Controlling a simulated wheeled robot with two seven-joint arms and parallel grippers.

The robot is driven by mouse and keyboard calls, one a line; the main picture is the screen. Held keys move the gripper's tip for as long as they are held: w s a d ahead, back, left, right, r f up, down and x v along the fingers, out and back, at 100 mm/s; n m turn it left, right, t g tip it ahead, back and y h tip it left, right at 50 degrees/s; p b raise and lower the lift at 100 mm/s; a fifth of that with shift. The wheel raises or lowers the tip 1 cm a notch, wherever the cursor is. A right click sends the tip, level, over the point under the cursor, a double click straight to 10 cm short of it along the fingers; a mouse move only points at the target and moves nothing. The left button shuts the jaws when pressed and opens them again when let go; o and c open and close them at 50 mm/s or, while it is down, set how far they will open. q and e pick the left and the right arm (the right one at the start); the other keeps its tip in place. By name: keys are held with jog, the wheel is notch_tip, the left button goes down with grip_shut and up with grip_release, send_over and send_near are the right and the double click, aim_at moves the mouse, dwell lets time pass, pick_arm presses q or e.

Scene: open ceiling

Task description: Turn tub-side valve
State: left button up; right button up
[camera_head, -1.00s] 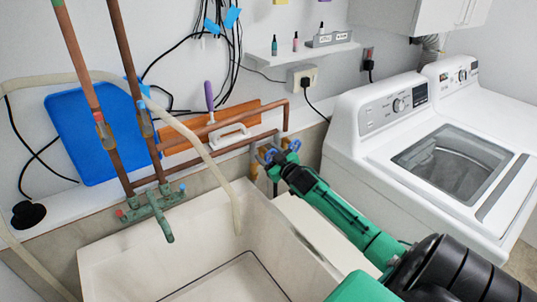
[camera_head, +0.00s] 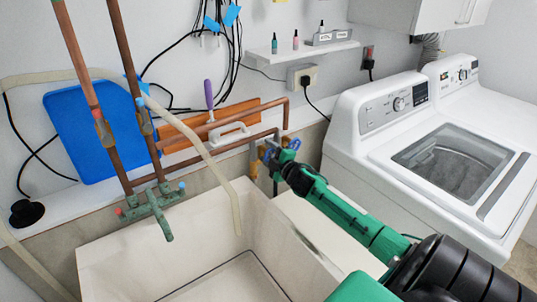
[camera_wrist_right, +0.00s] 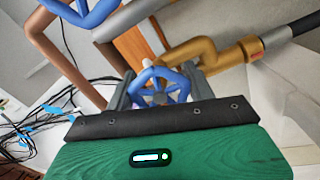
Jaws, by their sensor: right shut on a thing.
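My right gripper (camera_head: 281,162) reaches from the lower right to the wall valves beside the tub's right rear corner. In the right wrist view, a blue wheel-shaped valve handle (camera_wrist_right: 160,88) sits between the two grey fingers, and the gripper (camera_wrist_right: 160,92) is shut on it. A brass valve body (camera_wrist_right: 215,52) lies behind it. A second blue handle (camera_wrist_right: 82,12) shows at the top left of that view, apart from the fingers. In the head view the gripper partly hides the valves, and a blue handle (camera_head: 268,154) shows at its tip. My left gripper is not in view.
The utility tub (camera_head: 110,258) stands at the lower left with a green faucet (camera_head: 155,207) above it. Copper pipes (camera_head: 222,146) run along the wall to the valves. A white washer (camera_head: 350,150) stands to the right. A hanging hose (camera_head: 215,168) dips into the tub.

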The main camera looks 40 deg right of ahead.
jog(key=shift+f+n, duration=0.15)
jog(key=shift+n, duration=0.75)
jog(key=o, duration=1)
jog(key=shift+c, duration=0.2)
jog(key=shift+s, duration=0.1)
jog(key=s+a+b, duration=0.1)
jog(key=s+b, duration=0.1)
jog(key=s, duration=1.1)
jog(key=shift+s+a+b, duration=0.3)
jog(key=shift+b, duration=0.05)
